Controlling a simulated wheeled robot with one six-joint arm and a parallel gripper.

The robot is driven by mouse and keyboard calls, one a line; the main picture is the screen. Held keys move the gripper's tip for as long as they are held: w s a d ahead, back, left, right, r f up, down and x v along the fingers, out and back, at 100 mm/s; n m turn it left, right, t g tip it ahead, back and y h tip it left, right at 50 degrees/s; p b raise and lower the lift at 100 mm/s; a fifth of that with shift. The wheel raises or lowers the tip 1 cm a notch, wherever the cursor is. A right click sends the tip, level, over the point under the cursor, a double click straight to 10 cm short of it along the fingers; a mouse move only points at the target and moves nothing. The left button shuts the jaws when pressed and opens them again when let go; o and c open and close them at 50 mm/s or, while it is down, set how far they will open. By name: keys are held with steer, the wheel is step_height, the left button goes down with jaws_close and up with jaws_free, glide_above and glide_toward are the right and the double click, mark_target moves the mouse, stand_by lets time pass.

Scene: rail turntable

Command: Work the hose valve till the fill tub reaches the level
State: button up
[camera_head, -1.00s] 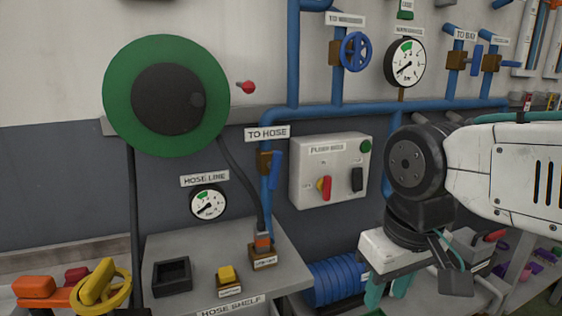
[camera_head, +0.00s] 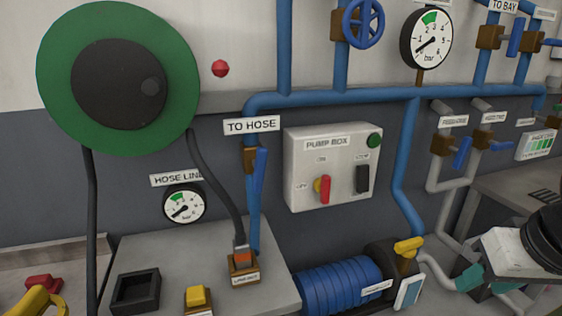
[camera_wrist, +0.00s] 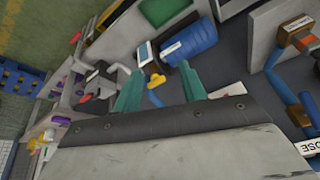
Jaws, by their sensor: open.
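The hose valve, a brown body with a blue lever (camera_head: 260,171), sits on the blue pipe under the TO HOSE sign (camera_head: 251,125). Its lever hangs down along the pipe. The dark hose (camera_head: 215,185) runs from the green reel (camera_head: 58,95) down to an orange-topped holder (camera_head: 243,265) on the grey shelf. No fill tub can be made out. My gripper is at the lower right of the head view, partly cut off, well right of the valve. Its teal fingers (camera_wrist: 161,86) stand apart and empty in the wrist view.
The HOSE LINE gauge (camera_head: 185,204) has its needle low left, outside the green band. The pump box (camera_head: 333,166) has a red knob and a black switch. Grey pipes with blue levers are at right.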

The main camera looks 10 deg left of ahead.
steer(key=w+a+r+n+t+y, duration=0.1)
steer(key=w+a+t+y, duration=0.1)
steer(key=w+a, duration=0.45)
steer(key=w+a+r+n+t+y, duration=0.15)
steer(key=w+a, duration=0.25)
steer(key=a, duration=0.6)
steer(key=t+y, duration=0.5)
steer(key=t, duration=0.2)
glide_toward(262, 166)
steer(key=x, duration=0.4)
steer(key=shift+h, duration=0.25)
steer(key=x, duration=0.7)
steer(key=shift+w+a, duration=0.1)
steer(key=shift+a, duration=0.05)
jaws_close()
